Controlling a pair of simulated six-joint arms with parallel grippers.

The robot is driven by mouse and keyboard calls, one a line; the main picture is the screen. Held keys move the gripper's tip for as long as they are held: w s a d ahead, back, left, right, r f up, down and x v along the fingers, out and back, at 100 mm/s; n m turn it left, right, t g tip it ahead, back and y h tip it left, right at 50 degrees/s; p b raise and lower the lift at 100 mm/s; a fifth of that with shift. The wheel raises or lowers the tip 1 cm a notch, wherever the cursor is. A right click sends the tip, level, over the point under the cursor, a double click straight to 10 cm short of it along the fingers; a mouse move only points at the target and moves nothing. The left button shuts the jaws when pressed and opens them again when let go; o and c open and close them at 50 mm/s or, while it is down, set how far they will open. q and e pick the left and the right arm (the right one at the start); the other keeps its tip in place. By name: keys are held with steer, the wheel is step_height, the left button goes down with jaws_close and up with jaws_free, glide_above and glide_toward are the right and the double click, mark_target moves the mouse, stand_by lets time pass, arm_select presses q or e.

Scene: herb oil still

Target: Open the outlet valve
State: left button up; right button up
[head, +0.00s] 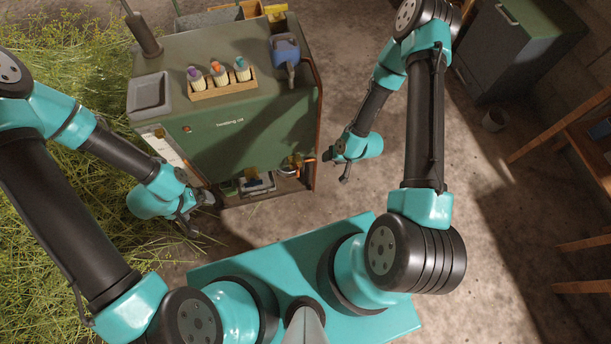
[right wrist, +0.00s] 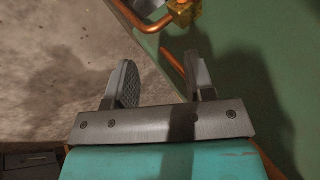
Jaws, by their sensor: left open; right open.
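The outlet valve looks to be the brass fitting (right wrist: 184,9) on a copper pipe at the top of the right wrist view. In the head view, small copper-coloured parts (head: 297,164) show low at the right front of the green still cabinet (head: 240,130); I cannot make out a handle there. My right gripper (head: 334,168) is open and empty, just right of the cabinet's front corner. In the right wrist view its parted fingers (right wrist: 160,82) point toward the pipe, apart from the valve. My left gripper (head: 202,212) is open, low at the cabinet's front left corner.
A wooden rack (head: 222,88) with several bottles, a grey tray (head: 150,95) and a blue jug (head: 285,50) stand on the cabinet top. Tall grass (head: 50,220) lies left. A dark green cabinet (head: 520,45) and wooden shelving (head: 560,135) stand right. Bare floor (head: 460,150) lies between.

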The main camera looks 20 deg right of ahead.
steer(key=f+t, duration=0.1)
steer(key=f, duration=0.1)
steer(key=w+d+f+m+t+y, duration=0.1)
steer(key=f, duration=0.2)
steer(key=d+f+t, duration=0.1)
steer(key=f, duration=0.2)
steer(key=shift+w+f+m+y, duration=0.25)
steer(key=shift+w+m+y, duration=0.15)
steer(key=c, duration=0.4)
steer(key=f, duration=0.1)
steer(key=f+m+t+y, duration=0.1)
steer(key=f+t, duration=0.1)
steer(key=shift+s+d+f, duration=0.25)
steer(key=shift+s+f, duration=0.1)
steer(key=shift+s, duration=0.05)
steer(key=c, duration=0.3)
steer(key=s+f+m+t+y, duration=0.2)
steer(key=s+f+t, duration=0.1)
steer(key=s+a+f+m+t+y, duration=0.1)
steer(key=s, duration=0.1)
steer(key=shift+s+f, duration=0.15)
steer(key=shift+s, duration=0.1)
jaws_close()
steer(key=shift+s+a+m+t+y, duration=0.1)
steer(key=shift+s+m+t+y, duration=0.1)
steer(key=shift+m+t+y, duration=0.15)
